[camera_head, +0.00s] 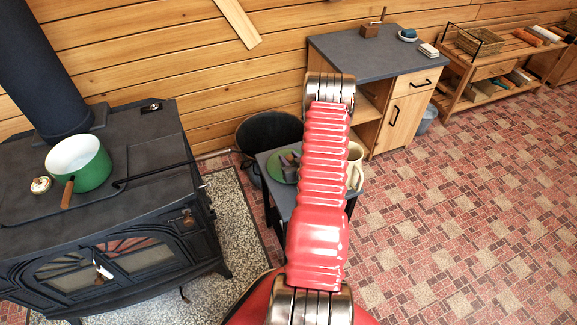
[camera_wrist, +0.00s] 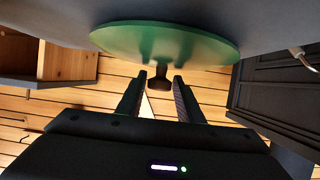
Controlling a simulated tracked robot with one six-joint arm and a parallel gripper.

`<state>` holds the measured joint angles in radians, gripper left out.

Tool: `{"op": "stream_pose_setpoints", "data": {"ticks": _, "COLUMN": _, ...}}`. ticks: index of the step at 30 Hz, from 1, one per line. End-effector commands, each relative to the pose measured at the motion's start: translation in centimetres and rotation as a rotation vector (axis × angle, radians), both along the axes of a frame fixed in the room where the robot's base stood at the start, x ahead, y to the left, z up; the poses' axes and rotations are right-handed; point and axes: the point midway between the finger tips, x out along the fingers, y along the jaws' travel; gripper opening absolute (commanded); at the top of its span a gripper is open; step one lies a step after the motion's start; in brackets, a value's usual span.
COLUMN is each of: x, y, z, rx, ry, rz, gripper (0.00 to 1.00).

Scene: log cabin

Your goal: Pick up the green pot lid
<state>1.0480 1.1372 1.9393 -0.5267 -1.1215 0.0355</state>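The green pot lid (camera_head: 274,172) lies on a small dark table, partly hidden by my arm and gripper in the head view. In the wrist view the lid (camera_wrist: 200,43) fills the top middle as a green disc. Its dark knob (camera_wrist: 159,76) points toward my gripper. My gripper (camera_wrist: 158,84) is open, with one finger on each side of the knob near the fingertips. Small gaps show between the knob and both fingers. In the head view my gripper (camera_head: 289,160) is small and dark over the lid.
The small table (camera_head: 269,191) also bears a cream jug (camera_head: 355,165) right of my arm. A black stove (camera_head: 100,225) with a green pot (camera_head: 92,172) stands at left. A black bucket (camera_head: 262,128) is behind the table; a cabinet (camera_head: 362,57) stands behind right. Tiled floor is free at right.

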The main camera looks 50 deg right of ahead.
Motion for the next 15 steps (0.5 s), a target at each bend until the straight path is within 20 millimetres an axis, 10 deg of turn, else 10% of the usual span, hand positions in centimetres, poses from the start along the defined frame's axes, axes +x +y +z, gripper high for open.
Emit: {"op": "stream_pose_setpoints", "data": {"ticks": 15, "x": 0.03, "y": 0.0, "z": 0.03, "rx": -0.001, "ry": -0.001, "rz": 0.0, "gripper": 0.0}}
